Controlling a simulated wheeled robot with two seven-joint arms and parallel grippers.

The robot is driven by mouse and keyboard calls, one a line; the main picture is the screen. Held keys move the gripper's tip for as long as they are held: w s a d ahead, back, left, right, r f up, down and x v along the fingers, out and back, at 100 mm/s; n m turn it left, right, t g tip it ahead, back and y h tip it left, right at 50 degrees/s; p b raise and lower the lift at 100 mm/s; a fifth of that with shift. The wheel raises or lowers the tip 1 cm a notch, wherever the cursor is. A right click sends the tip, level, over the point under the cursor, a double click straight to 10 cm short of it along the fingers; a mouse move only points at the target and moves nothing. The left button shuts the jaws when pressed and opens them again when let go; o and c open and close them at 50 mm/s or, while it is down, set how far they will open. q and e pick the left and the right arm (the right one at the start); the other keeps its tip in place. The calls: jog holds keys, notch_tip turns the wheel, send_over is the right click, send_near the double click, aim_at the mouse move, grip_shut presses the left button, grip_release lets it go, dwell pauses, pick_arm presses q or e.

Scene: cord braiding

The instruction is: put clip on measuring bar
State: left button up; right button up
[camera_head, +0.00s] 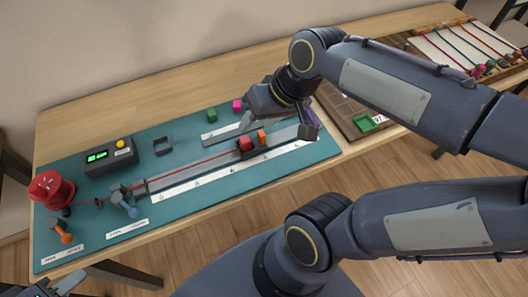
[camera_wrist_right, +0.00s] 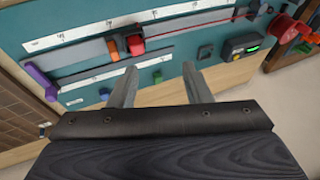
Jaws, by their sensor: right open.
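The grey measuring bar (camera_head: 200,166) lies along the teal mat with a red cord over it. A red block (camera_head: 245,143) and an orange clip (camera_head: 261,137) sit close together near its right end; the wrist view shows the red block (camera_wrist_right: 135,44) and orange clip (camera_wrist_right: 113,49) too. A green clip (camera_head: 212,115) and a pink clip (camera_head: 237,105) lie behind the bar. My right gripper (camera_head: 250,120) is open and empty over the mat's back right part, its fingers (camera_wrist_right: 161,88) apart. My left gripper (camera_head: 65,284) shows only partly at the bottom left edge; its jaw is unclear.
A red spool (camera_head: 51,188) stands at the mat's left end. A dark box with green display (camera_head: 109,156), a square grey frame (camera_head: 163,146) and a blue-grey clamp (camera_head: 124,203) are nearby. A brown tray (camera_head: 345,115) and a board with coloured cords (camera_head: 466,48) are on the right.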

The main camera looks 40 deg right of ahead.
jog(key=s+a+f+n+t, duration=0.1)
jog(key=s+a+f, duration=0.2)
jog(key=s, duration=0.3)
jog(key=shift+a+y, duration=0.2)
jog(key=shift+y, duration=0.2)
